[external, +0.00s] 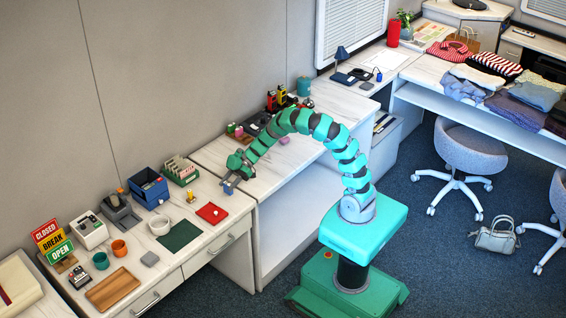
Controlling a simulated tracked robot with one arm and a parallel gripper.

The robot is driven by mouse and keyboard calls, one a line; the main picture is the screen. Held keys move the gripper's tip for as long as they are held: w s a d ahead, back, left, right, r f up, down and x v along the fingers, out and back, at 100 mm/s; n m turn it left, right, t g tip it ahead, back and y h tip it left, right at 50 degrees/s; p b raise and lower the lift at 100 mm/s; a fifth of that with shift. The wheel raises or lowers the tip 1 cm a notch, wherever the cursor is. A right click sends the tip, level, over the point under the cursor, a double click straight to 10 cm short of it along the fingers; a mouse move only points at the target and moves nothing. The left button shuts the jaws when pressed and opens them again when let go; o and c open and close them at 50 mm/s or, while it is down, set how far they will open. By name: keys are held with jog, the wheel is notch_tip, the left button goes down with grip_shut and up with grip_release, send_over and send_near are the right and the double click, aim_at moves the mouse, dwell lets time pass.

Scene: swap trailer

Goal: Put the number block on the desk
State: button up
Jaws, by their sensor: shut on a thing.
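My gripper (229,187) is at the end of my green arm, which arches over to the left. It hangs near the right end of the long desk (203,264) along the wall, close to the gap before the taller white counter (228,150). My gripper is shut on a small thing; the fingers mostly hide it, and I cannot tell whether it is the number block. I cannot pick out the number block for sure anywhere else. I cannot tell how far the gripper is above the desk top.
Bare desk shows around the red pad and near the front edge.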

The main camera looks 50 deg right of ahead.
notch_tip(320, 180, down, 3)
jog(key=shift+r+b, duration=0.1)
jog(key=shift+b, duration=0.45)
jog(key=o, duration=1)
jog(key=shift+c, duration=0.2)
jog(key=shift+d+r, duration=0.1)
jog(key=shift+r, duration=0.05)
jog(key=p+v, duration=0.3)
jog(key=v, duration=0.8)
jog(key=shift+d, duration=0.4)
